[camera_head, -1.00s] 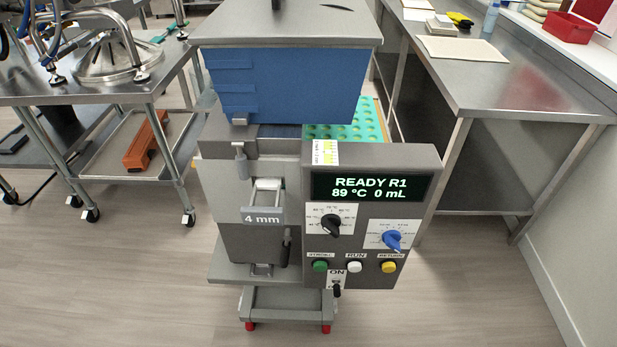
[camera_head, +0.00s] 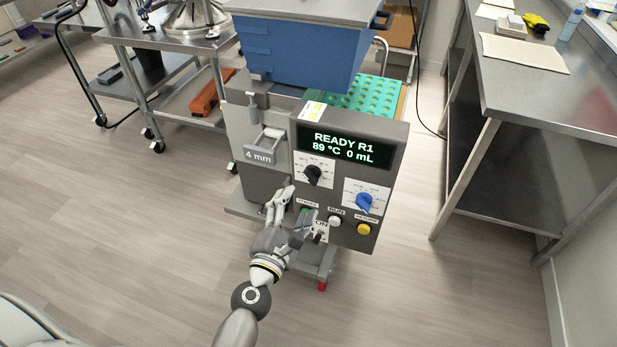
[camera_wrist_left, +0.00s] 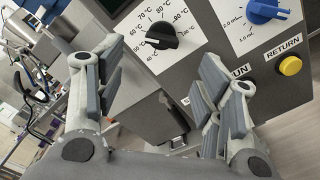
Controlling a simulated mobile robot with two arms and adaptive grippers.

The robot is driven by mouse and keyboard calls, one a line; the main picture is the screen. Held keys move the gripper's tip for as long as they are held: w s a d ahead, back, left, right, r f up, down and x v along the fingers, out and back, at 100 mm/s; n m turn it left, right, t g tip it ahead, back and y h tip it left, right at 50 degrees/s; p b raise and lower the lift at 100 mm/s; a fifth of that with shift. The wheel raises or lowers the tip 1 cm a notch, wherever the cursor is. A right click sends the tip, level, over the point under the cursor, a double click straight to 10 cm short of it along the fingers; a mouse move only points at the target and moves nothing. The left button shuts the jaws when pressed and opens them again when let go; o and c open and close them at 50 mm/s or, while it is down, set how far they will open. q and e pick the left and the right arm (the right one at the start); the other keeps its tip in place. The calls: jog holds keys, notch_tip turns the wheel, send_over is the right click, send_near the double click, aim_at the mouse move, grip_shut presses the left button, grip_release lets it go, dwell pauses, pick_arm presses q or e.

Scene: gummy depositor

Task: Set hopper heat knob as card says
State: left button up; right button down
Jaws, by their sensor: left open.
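The black heat knob (camera_head: 314,174) is on a white temperature dial on the depositor's front panel, below the display (camera_head: 343,146) reading "READY R1, 89 °C 0 mL". In the left wrist view the knob (camera_wrist_left: 161,37) lies nearly level across its dial; I cannot tell its exact setting. My left gripper (camera_head: 299,207) is open and empty, in front of the panel and below the knob. In the left wrist view its fingers (camera_wrist_left: 162,66) stand apart, with the knob beyond them, untouched. My right gripper is not in view.
A blue knob (camera_head: 364,203) sits right of the heat knob. Below are the white RUN button (camera_head: 334,221), the yellow RETURN button (camera_head: 363,229) and a switch, close to my gripper. Steel tables (camera_head: 525,80) stand on both sides, with open floor in front.

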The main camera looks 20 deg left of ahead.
aim_at(310, 180)
pick_arm(q)
jog(key=w, duration=0.9)
jog(key=shift+d+p, duration=0.3)
jog(key=shift+p, duration=0.1)
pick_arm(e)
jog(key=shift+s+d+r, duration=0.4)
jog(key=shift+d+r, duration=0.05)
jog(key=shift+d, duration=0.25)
pick_arm(q)
jog(key=c, duration=1)
jog(key=shift+c, duration=0.2)
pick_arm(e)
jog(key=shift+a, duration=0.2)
